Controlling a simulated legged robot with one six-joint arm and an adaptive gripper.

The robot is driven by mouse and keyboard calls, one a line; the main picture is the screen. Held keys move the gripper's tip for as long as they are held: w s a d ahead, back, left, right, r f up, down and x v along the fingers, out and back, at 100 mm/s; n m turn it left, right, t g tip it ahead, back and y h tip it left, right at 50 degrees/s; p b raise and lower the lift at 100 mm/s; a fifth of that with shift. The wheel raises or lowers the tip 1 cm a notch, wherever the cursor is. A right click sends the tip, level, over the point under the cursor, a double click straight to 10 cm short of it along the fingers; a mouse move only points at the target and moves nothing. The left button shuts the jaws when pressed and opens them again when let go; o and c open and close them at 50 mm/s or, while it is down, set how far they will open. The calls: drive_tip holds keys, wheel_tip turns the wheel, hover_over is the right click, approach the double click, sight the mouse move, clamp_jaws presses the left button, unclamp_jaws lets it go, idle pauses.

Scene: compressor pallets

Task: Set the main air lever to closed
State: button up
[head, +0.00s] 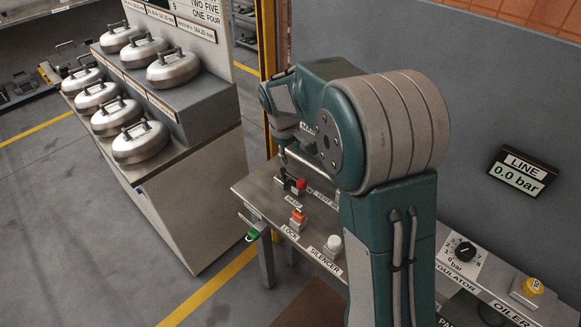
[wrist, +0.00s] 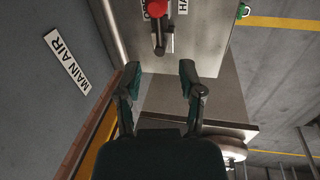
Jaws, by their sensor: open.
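A white MAIN AIR label (wrist: 68,60) is on the grey wall at left in the wrist view. A dark lever-like part (wrist: 159,40) with a red knob (wrist: 158,8) at its far end is at the top centre. I cannot tell for sure whether it is the main air lever, or its setting. The red knob also shows on the bench in the head view (head: 300,183). My gripper (wrist: 159,70) is open and empty, its fingers apart, short of the dark part and not touching it. In the head view my arm hides most of my gripper and the bench behind it.
The metal bench (head: 258,190) carries an orange part (head: 298,216) by the LOCK label and a white silencer (head: 334,242). A LINE display (head: 523,172) reads 0.0 bar. A regulator dial (head: 464,252) is at right. A stand (head: 190,185) holds several round metal pots at left.

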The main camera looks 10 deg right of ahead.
sight(294, 178)
drive_tip(key=f, duration=0.4)
drive_tip(key=w+d+f, duration=0.1)
drive_tip(key=f, duration=0.2)
drive_tip(key=w+f, duration=0.1)
drive_tip(key=f, duration=0.3)
drive_tip(key=shift+w+d+f, duration=0.15)
drive_tip(key=shift+d+f, duration=0.2)
clamp_jaws()
